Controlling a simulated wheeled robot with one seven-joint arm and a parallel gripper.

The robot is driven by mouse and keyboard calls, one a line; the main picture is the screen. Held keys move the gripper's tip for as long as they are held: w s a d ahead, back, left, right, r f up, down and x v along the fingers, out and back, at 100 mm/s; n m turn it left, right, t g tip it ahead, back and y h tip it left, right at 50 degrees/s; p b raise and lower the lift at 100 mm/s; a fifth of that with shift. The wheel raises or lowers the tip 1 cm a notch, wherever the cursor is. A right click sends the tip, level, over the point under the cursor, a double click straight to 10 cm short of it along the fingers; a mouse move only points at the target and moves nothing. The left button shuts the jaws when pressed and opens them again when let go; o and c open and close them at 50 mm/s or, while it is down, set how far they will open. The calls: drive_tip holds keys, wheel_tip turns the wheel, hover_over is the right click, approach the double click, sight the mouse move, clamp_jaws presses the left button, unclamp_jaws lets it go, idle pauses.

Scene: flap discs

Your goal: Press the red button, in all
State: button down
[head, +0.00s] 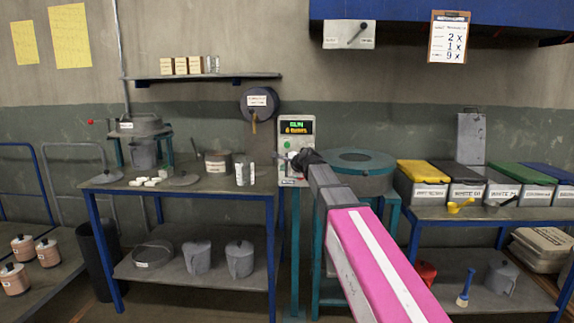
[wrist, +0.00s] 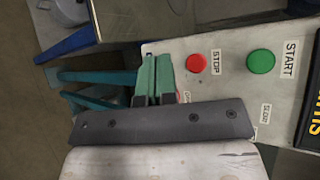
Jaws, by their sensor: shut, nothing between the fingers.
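The red button (wrist: 196,62), labelled STOP, sits on a pale control panel (wrist: 226,88) in the wrist view. Beside it is a green button (wrist: 261,61) labelled START. My gripper (wrist: 156,62) is shut and empty, its green fingers just left of the red button in that picture. I cannot tell the gap to the panel surface. In the head view the control box (head: 283,130) stands on a teal post, and my gripper (head: 292,157) is in front of it, hiding the red button. The green button (head: 287,145) shows there.
The box's display (head: 297,127) is lit with green and orange text. A teal drum (head: 362,158) stands to the right, beyond my arm. A bench (head: 205,185) with pots is on the left. Lidded bins (head: 425,191) stand on the right bench.

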drive_tip(key=shift+w+d, duration=0.1)
drive_tip(key=shift+w, duration=3.35)
idle(0.6)
idle(0.4)
drive_tip(key=shift+s, duration=0.85)
drive_tip(key=shift+s, duration=0.1)
drive_tip(key=s, duration=0.4)
drive_tip(key=shift+s, duration=0.4)
